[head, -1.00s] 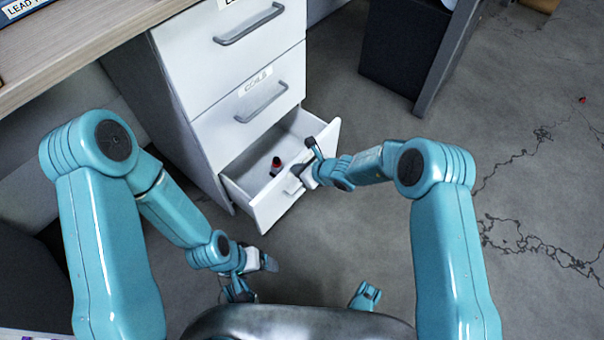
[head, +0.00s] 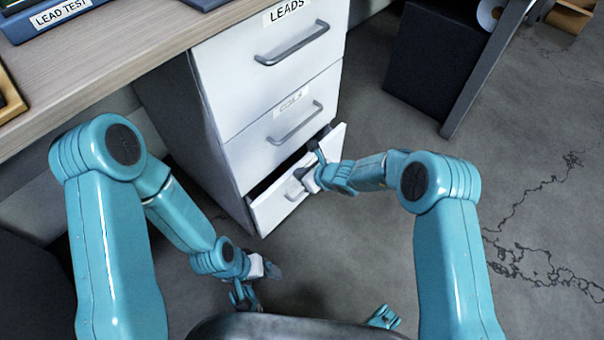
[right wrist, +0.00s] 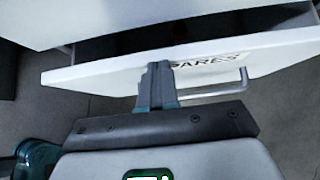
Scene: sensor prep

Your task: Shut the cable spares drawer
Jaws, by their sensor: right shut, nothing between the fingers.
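The cable spares drawer (head: 275,208) is the bottom one in the white cabinet and stands slightly open, with a narrow dark gap above its front. In the right wrist view its white front (right wrist: 110,78) carries a label ending in "ARES" and a grey bar handle (right wrist: 225,88). My right gripper (head: 316,160) is at the drawer front; in the right wrist view its shut fingers (right wrist: 160,80) reach the front beside the handle, with nothing between them. My left gripper (head: 262,268) hangs low, left of the drawer; its finger opening is too small to tell.
The drawer labelled "LEADS" (head: 300,62) and the middle drawer (head: 285,120) above are shut. A wooden desktop (head: 150,45) with blue binders (head: 45,18) lies at upper left. A dark box (head: 430,60) and grey desk leg (head: 485,70) stand at right. Cracked floor (head: 540,200) is open at right.

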